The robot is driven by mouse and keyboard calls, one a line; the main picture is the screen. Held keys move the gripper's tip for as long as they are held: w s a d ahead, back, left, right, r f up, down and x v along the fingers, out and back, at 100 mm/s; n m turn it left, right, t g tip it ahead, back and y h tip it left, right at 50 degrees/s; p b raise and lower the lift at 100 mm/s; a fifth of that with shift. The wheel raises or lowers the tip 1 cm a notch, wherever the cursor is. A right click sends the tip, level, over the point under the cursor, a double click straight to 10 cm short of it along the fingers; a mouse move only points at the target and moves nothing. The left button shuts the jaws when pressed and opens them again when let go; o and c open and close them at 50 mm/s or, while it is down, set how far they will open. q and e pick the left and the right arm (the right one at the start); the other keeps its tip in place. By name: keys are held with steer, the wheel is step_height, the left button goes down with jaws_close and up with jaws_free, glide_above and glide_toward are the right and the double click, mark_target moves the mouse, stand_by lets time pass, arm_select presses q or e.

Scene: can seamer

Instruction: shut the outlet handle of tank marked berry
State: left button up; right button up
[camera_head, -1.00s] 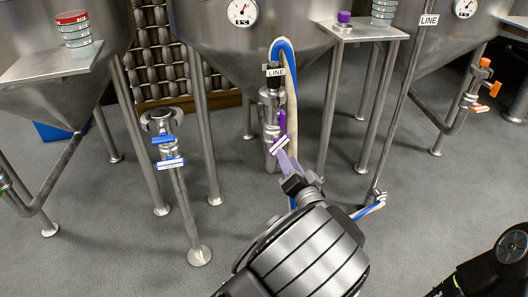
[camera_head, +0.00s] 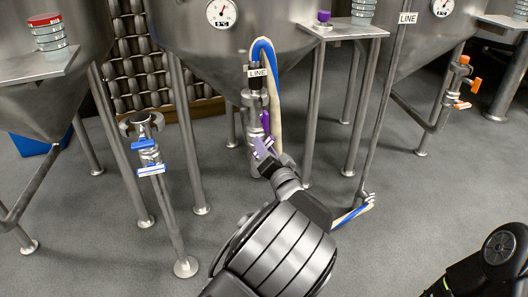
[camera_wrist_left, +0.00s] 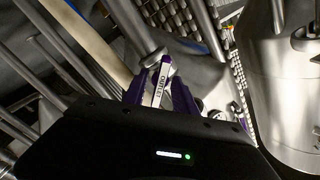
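The middle steel tank (camera_head: 232,45) has a valve pipe under its cone with purple handles; no berry mark is readable. The upper purple handle (camera_head: 265,122) stands along the pipe. The lower purple handle (camera_head: 262,147) is tilted and has a white label. My left gripper (camera_head: 272,160) is at this lower handle, partly hiding it. In the left wrist view, a handle labelled OUTLET (camera_wrist_left: 159,84) lies between the purple fingers of my left gripper (camera_wrist_left: 160,92), which look open with one finger on each side. Contact cannot be told. My right gripper is out of view.
A blue-and-cream hose (camera_head: 278,85) hangs beside the valve. A post with blue handles (camera_head: 148,155) stands at left, and orange handles (camera_head: 466,82) are on the right tank. Steel legs (camera_head: 185,130) surround the valve. The grey floor (camera_head: 420,200) at right is largely clear.

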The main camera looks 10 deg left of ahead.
arm_select(q)
steer(key=shift+w+a, duration=0.15)
steer(key=shift+w, duration=0.15)
jaws_close()
stand_by(0.5)
